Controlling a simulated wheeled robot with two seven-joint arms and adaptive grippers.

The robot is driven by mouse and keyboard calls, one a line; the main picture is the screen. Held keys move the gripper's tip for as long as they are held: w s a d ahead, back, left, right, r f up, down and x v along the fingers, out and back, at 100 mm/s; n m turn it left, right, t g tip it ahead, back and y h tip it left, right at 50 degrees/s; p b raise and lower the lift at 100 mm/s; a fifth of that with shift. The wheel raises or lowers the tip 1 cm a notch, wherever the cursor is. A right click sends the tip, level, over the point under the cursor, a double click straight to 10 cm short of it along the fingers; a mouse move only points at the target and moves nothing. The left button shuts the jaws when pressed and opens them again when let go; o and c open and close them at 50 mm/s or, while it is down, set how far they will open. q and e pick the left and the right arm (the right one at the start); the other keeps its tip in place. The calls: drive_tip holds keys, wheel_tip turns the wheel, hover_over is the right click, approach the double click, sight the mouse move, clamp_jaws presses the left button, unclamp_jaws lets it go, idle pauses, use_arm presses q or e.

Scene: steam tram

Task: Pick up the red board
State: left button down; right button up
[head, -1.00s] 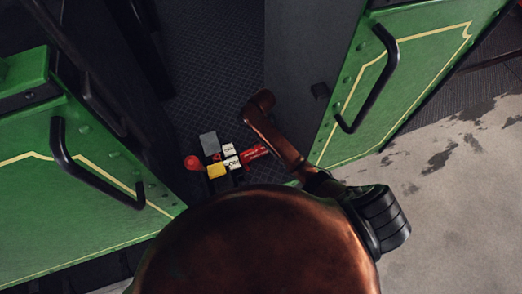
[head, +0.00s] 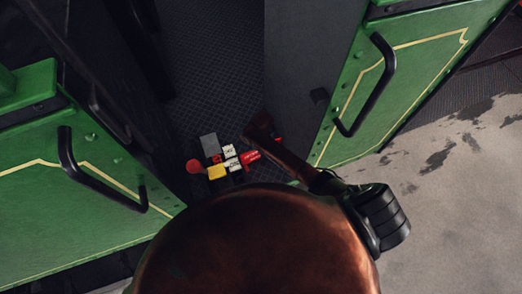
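The red board (head: 250,157) lies in a small cluster on the dark floor of the doorway, low centre in the head view. Its left part shows pale marks. A copper link of my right arm crosses above it, hiding its middle, and a bit of red shows past the link. Around its left end are white pieces, a yellow block (head: 216,172), a grey block (head: 209,145) and a red round piece (head: 194,166). No fingers of my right gripper can be made out. My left gripper is not in view.
A green panel with a black handle (head: 380,85) stands at the right and another green panel (head: 40,205) at the left. The dark textured floor (head: 212,70) between them is open. Grey stained ground (head: 450,220) lies at the lower right.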

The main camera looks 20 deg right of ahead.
drive_tip(key=shift+w, duration=0.1)
clamp_jaws()
drive_tip(key=shift+r, duration=0.15)
idle(0.4)
